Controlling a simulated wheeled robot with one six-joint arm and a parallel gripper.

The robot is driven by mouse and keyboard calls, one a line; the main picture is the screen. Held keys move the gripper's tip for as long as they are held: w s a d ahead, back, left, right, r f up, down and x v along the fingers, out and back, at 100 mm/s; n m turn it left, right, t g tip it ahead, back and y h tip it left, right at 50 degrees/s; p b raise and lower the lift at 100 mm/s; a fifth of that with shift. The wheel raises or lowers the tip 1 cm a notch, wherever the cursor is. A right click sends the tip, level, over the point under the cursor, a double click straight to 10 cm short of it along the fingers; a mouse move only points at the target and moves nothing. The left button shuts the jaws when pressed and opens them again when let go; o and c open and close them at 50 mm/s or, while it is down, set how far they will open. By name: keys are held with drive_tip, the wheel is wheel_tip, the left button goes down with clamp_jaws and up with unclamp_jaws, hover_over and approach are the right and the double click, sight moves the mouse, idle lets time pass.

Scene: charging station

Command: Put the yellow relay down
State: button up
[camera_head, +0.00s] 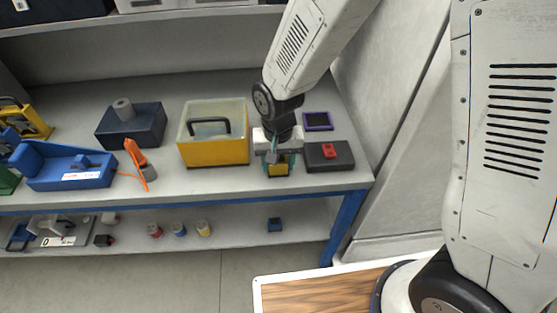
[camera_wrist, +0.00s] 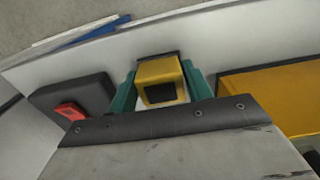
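The yellow relay (camera_wrist: 159,72) is a small yellow block with a dark square face. It sits between the two teal fingers of my gripper (camera_wrist: 160,88), which look closed on its sides. In the head view my gripper (camera_head: 278,166) points down at the front of the workbench, with the relay (camera_head: 278,171) low between its fingers. The relay is at or just above the bench surface; I cannot tell whether it touches.
Left of my gripper stands a yellow box (camera_head: 215,151) with a clear lid and dark handle. Right of it lies a black case (camera_head: 342,163) with a red piece (camera_head: 329,151). A purple-framed dark tile (camera_head: 318,121) lies behind. The bench's front edge (camera_head: 235,185) is close.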

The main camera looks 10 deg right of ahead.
drive_tip(key=shift+o, duration=1.2)
wheel_tip(320, 180, up, 12)
drive_tip(key=s+d+r, duration=0.6)
drive_tip(key=d+r, duration=0.4)
drive_tip(key=d, duration=0.2)
drive_tip(key=s+d+r, duration=0.1)
drive_tip(key=s+d, duration=0.3)
drive_tip(key=s, duration=0.2)
drive_tip(key=s+d+r+t, duration=0.1)
drive_tip(key=s+d+r, duration=0.1)
drive_tip(key=s+d, duration=0.3)
drive_tip(key=shift+s+r, duration=0.3)
drive_tip(key=shift+s, duration=0.85)
drive_tip(key=shift+a, duration=0.1)
